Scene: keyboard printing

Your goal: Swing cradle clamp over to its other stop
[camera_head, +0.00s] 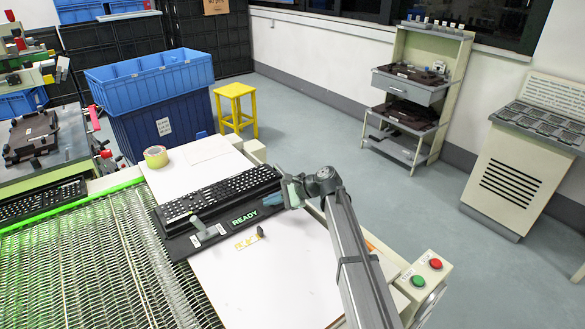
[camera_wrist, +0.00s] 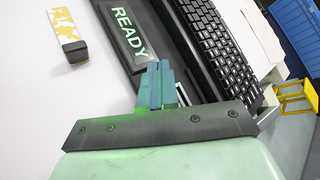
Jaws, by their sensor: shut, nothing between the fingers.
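A black keyboard (camera_head: 220,193) lies in a dark cradle (camera_head: 178,246); it also shows in the wrist view (camera_wrist: 222,45). A grey lever (camera_head: 199,226), apparently the cradle clamp, stands tilted at the cradle's front left, near two small white labels. Its exact stop is too small to tell, and I do not make it out in the wrist view. A green READY display (camera_head: 244,217) is right of it. My gripper (camera_head: 272,199) is at the cradle's right end, its teal fingers (camera_wrist: 155,85) shut and empty beside the READY display. I cannot tell whether they touch the cradle.
A mesh conveyor (camera_head: 90,270) runs on the left. A tape roll (camera_head: 156,156) sits behind. The white tabletop (camera_head: 265,285) in front is mostly clear.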

